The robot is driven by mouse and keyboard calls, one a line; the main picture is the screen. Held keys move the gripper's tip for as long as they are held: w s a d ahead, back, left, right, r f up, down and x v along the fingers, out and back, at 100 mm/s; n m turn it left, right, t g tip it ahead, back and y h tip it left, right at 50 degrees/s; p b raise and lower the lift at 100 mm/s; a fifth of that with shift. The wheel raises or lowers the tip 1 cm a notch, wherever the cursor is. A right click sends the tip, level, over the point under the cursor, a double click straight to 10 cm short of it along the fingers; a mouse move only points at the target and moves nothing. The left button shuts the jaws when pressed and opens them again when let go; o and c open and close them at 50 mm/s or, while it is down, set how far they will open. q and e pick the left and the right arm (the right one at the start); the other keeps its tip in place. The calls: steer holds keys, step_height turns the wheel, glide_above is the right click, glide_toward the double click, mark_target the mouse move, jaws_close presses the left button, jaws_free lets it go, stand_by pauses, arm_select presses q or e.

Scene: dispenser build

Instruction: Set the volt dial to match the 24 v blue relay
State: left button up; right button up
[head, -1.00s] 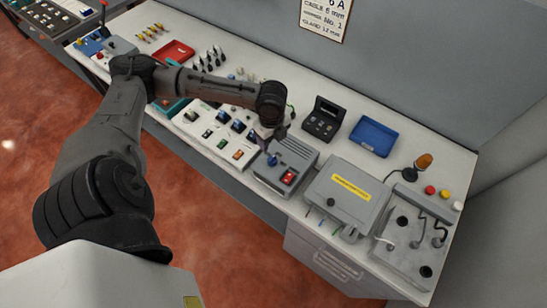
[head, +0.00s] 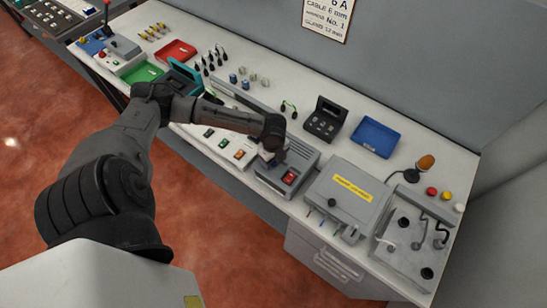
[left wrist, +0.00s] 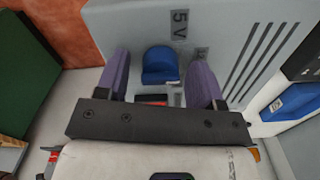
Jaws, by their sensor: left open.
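The volt dial is a blue knob (left wrist: 160,66) on a grey box (head: 308,163), seen in the left wrist view. A "5 V" label (left wrist: 180,25) is above the knob, and a second small label (left wrist: 202,54) at its upper right is too small to read. My left gripper (left wrist: 160,75) is open, with one purple finger on each side of the knob; contact cannot be told. In the head view my left gripper (head: 271,158) is low at the box and hides the dial. I cannot tell which blue part is the 24 v relay. My right gripper is not in view.
A red rocker switch (head: 290,177) is on the box beside the gripper. A grey case with a yellow label (head: 352,188) stands close right. A black instrument (head: 324,120) and blue tray (head: 374,137) are behind.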

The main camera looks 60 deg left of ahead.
arm_select(q)
steer(key=shift+c, duration=0.4)
steer(key=c, duration=0.8)
steer(key=shift+r+m+p, duration=0.2)
steer(key=shift+m+p, duration=0.95)
steer(key=shift+m, duration=0.05)
steer(key=m+p, duration=0.1)
steer(key=m, duration=0.1)
steer(key=shift+m+p, duration=0.3)
steer(key=shift+m, duration=0.1)
steer(key=m+p, duration=0.1)
steer(key=m, duration=0.3)
steer(key=shift+f+m, duration=0.15)
steer(key=shift+m, duration=0.25)
steer(key=shift+m+p, duration=0.45)
steer(key=shift+m, duration=0.45)
